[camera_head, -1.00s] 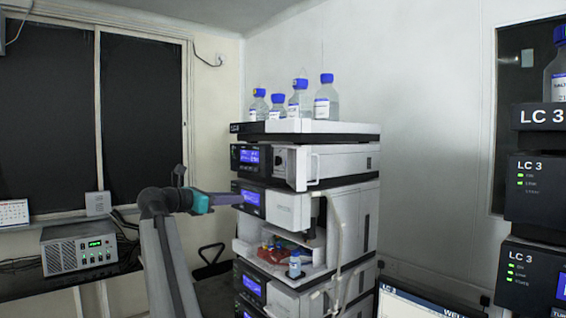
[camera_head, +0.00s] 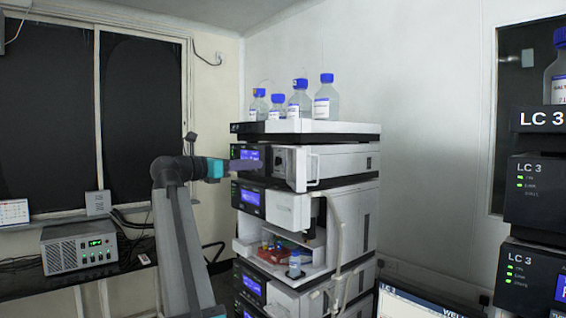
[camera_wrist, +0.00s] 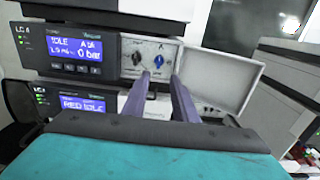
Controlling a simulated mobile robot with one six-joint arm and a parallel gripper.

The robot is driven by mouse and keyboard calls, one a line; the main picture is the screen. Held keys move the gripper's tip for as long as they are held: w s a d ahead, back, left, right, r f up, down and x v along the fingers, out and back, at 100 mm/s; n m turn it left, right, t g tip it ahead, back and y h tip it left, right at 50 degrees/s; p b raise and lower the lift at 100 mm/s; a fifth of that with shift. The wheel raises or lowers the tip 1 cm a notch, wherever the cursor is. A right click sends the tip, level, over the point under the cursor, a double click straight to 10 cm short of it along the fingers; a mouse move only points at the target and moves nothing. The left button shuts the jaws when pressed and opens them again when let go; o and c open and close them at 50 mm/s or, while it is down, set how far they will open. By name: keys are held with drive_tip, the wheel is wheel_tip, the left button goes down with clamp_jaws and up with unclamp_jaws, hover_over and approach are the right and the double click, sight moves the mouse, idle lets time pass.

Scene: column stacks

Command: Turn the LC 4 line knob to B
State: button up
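The LC 4 stack's upper pump module shows in the wrist view (camera_wrist: 75,55) with a lit blue display, and in the head view (camera_head: 250,155). Beside the display is a light panel with a dark knob (camera_wrist: 137,58) and a blue knob (camera_wrist: 159,60). An "A" mark sits above the blue knob; the small labels are too blurred to tell which is the line knob. My gripper (camera_wrist: 160,77) is open and empty. Its two purple fingers point at the panel, just below the blue knob in the picture, apart from it. In the head view my gripper (camera_head: 256,166) is before the upper module.
A white hinged door (camera_wrist: 218,82) stands open to the right of the knob panel. Another module (camera_wrist: 75,104) with a lit display lies below. Blue-capped bottles (camera_head: 327,100) stand on top of the stack. An LC 3 stack (camera_head: 535,190) is at the far right.

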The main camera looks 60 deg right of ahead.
drive_tip(key=p+x, duration=0.4)
drive_tip(key=x, duration=0.7)
drive_tip(key=shift+s+d, duration=0.1)
drive_tip(key=shift+x, duration=0.85)
drive_tip(key=shift+c, duration=0.5)
drive_tip(key=shift+f, duration=0.1)
clamp_jaws()
